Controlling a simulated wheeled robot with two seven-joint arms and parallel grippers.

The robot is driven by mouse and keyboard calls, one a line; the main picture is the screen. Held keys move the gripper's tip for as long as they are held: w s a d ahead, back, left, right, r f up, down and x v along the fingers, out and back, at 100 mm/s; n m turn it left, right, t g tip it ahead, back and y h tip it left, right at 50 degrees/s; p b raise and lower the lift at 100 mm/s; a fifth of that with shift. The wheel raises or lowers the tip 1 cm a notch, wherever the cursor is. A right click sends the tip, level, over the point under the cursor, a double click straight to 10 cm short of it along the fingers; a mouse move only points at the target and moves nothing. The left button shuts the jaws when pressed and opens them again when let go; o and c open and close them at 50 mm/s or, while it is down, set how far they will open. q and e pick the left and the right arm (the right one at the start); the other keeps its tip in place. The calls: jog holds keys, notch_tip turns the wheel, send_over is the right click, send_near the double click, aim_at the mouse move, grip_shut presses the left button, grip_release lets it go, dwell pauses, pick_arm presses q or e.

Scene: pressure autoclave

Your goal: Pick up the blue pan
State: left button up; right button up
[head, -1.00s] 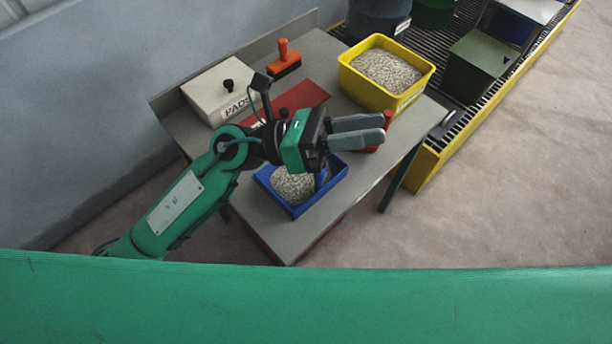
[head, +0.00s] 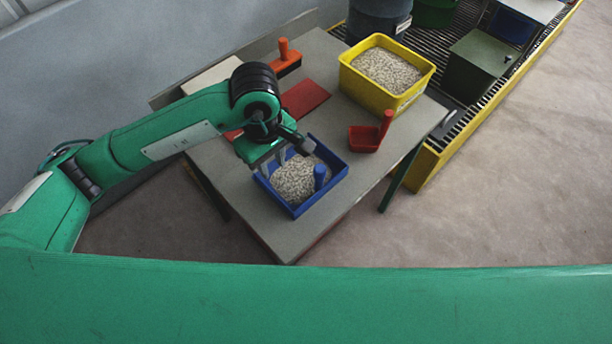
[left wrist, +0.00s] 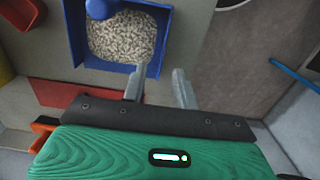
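The blue pan (head: 322,197) sits on the grey table, filled with pale pellets, with a blue upright post (head: 320,172) at its right side. My left gripper (head: 274,160) is open at the pan's upper-left wall, pointing down. In the left wrist view the two fingers (left wrist: 158,86) are spread apart, and the pan's corner and wall (left wrist: 160,45) lie between and beyond their tips. I cannot tell whether a finger touches the pan. My right gripper is not in view.
A yellow bin (head: 407,99) of pellets stands at the table's back right. A red scoop (head: 363,140) lies right of the pan. A red mat (head: 304,97), an orange-handled brush (head: 285,64) and a white box (head: 210,76) are behind. The table's front corner (head: 283,243) is bare.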

aim_at(271, 191)
pick_arm(q)
jog(key=f, duration=0.2)
jog(key=f+p, duration=0.1)
jog(key=f, duration=0.5)
jog(key=shift+w+a+f+p, duration=0.15)
jog(key=shift+a+f+p, duration=0.05)
jog(key=shift+a+p, duration=0.2)
jog(key=shift+a+f+p, duration=0.1)
jog(key=shift+f+p, duration=0.35)
jog(key=shift+f, duration=0.15)
jog(key=f+p, duration=0.1)
jog(key=f, duration=0.2)
jog(key=shift+a, duration=0.2)
jog(key=shift+f, duration=0.6)
grip_shut()
